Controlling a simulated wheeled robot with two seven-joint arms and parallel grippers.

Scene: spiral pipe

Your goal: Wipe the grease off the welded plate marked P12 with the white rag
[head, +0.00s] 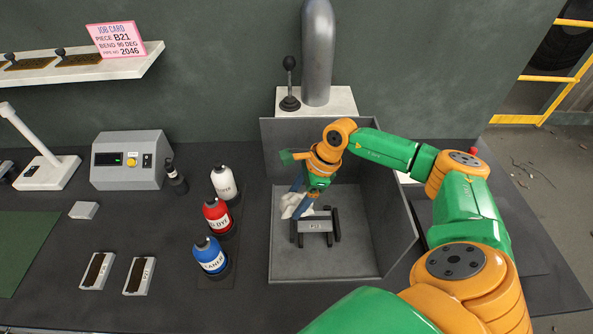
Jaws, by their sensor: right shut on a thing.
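The welded plate (315,226) is a small grey piece with dark bars at its sides and a faint mark that looks like P12. It sits in an open-fronted grey metal booth (385,245). My right gripper (300,205) reaches in from the right and points down at the plate's upper left. It is shut on the white rag (290,203), which hangs crumpled at the fingertips beside the plate's back left edge. I cannot tell whether the rag touches the plate. Grease on the plate is too small to make out. My left gripper is not in view.
White (224,184), red (216,215) and blue (210,256) bottles stand left of the booth, with a small black bottle (175,178) behind. A grey control box (130,160) stands farther left. A duct (318,55) and a lever (289,85) rise behind the booth.

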